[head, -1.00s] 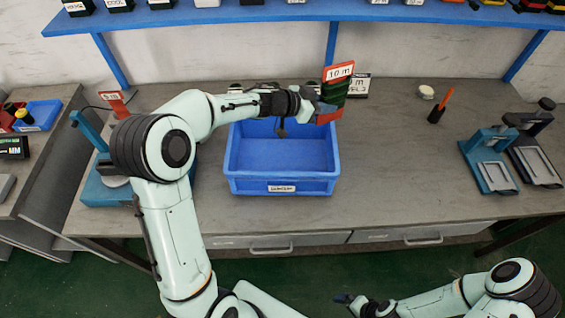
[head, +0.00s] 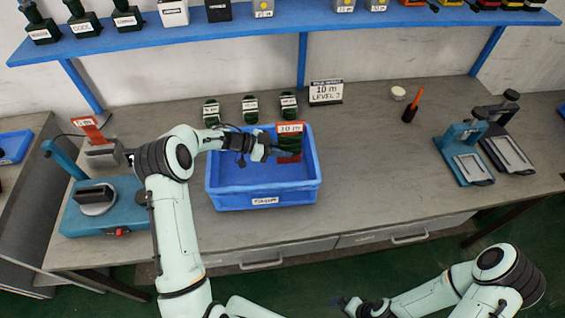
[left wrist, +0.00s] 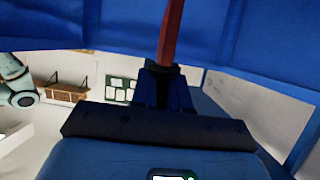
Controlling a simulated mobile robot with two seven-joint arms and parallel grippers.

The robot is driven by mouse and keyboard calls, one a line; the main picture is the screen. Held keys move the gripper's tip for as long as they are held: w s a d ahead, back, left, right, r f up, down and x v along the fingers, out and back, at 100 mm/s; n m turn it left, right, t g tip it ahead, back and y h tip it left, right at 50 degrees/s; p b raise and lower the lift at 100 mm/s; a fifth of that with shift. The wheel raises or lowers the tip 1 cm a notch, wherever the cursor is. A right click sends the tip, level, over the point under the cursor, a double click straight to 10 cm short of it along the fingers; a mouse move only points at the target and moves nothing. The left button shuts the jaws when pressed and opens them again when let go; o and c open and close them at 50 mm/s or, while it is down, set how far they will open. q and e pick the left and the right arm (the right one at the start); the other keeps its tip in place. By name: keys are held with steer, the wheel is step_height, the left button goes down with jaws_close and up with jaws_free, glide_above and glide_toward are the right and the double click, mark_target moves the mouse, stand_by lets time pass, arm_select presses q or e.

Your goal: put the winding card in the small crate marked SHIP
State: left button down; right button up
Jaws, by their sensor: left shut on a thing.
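The winding card (head: 290,146) is red with dark green winding and a white "10 m" label on its top. My left gripper (head: 272,150) is shut on it and holds it upright at the right part of the blue crate (head: 264,197), its lower part within the crate's outline. I cannot tell whether it touches the crate floor. The crate's front label is too blurred to read. The left wrist view shows the card's red edge (left wrist: 171,30) between the fingers, with blue walls around. My right gripper (head: 345,302) is low at the bottom edge, too small to judge.
Several dark green labelled items (head: 250,108) and a "10 m LEVEL 3" sign (head: 326,92) stand behind the crate. A blue shelf (head: 280,28) spans the back.

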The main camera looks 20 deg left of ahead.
mark_target(283, 163)
arm_select(q)
steer(key=shift+w+f, duration=0.15)
steer(key=shift+f, duration=3.15)
steer(key=shift+f, duration=0.1)
steer(key=c, duration=1.1)
jaws_free()
steer(key=shift+f, duration=0.15)
steer(key=shift+r, duration=0.2)
steer(key=v, duration=0.7)
steer(key=shift+a+r+b, duration=0.1)
steer(key=shift+a+b, duration=0.1)
steer(key=shift+b, duration=0.1)
